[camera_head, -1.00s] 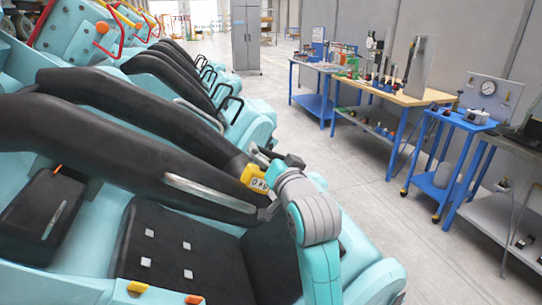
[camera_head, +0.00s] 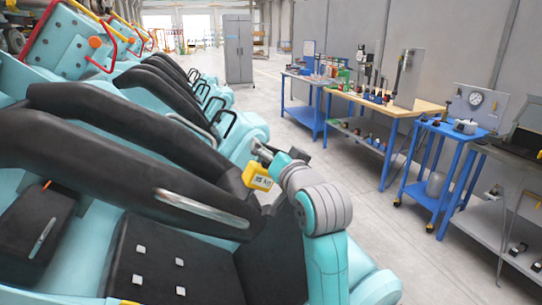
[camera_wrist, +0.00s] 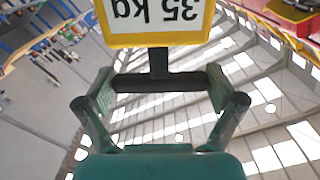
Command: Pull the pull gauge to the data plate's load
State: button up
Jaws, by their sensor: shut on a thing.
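The pull gauge (camera_head: 258,177) is a yellow-framed box beside the black padded restraint (camera_head: 190,190) of the near seat. In the wrist view its white display (camera_wrist: 155,15) shows upside down and reads 35 kg. A dark stem runs from the gauge to a dark crossbar handle (camera_wrist: 160,81). My gripper (camera_wrist: 160,90) is shut on this handle, one finger at each end. In the head view my gripper (camera_head: 280,168) is right of the gauge, partly hidden by my wrist. How the gauge joins the restraint is hidden. I cannot make out a data plate.
Turquoise coaster cars with black restraints fill the left. At right, across a clear concrete aisle (camera_head: 300,150), stand a wooden-topped bench (camera_head: 425,106) and a blue cart (camera_head: 465,131) with a dial panel. A grey cabinet (camera_head: 238,50) is at the back.

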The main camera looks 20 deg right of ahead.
jog(key=o, duration=1.5)
jog(key=shift+d+r, duration=0.15)
jog(key=shift+r, duration=0.2)
jog(key=shift+c, duration=0.2)
jog(key=shift+f, duration=0.1)
jog(key=shift+s+f, duration=0.1)
jog(key=s, duration=0.7)
jog(key=shift+s, duration=0.15)
